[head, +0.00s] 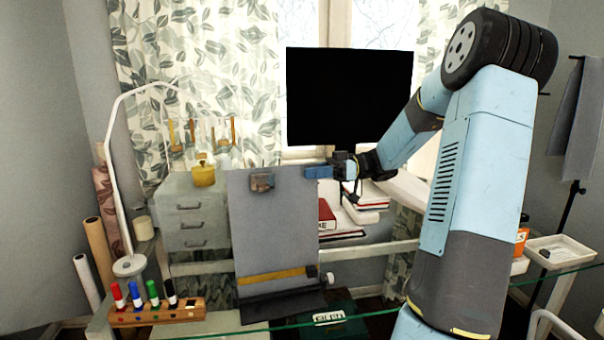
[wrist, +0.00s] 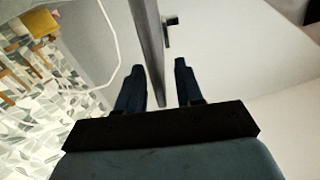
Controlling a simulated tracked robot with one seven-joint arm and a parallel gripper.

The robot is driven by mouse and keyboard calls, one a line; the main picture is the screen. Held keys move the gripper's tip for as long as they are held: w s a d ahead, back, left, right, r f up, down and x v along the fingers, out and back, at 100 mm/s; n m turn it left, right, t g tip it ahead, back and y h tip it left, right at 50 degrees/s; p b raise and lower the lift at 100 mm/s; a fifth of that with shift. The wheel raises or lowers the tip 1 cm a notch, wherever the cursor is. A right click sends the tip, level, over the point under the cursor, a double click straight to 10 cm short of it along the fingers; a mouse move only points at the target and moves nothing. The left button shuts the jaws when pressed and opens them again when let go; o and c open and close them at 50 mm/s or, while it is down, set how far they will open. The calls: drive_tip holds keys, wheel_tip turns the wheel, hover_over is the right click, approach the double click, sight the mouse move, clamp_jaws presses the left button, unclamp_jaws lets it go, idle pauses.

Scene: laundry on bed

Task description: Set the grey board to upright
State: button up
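The grey board (head: 285,220) stands steeply, close to upright, in the middle of the head view, with a black ledge along its lower edge. My gripper (head: 318,172) is at the board's top right corner, and a blue finger shows in front of it. In the wrist view the board (wrist: 148,45) appears edge-on, as a narrow grey strip running between the two dark fingers of my gripper (wrist: 158,70). The fingers are apart.
A black monitor (head: 349,97) is behind my gripper. A white lamp (head: 130,264) and a wooden marker rack (head: 157,315) stand at the left. Grey drawers (head: 190,222) are behind the board. Books (head: 327,216) lie to its right. A glass edge crosses the front.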

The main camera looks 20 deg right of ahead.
drive_tip(key=d, duration=1)
drive_tip(key=shift+s+d, duration=0.35)
drive_tip(key=shift+s, duration=0.1)
drive_tip(key=shift+c, duration=0.2)
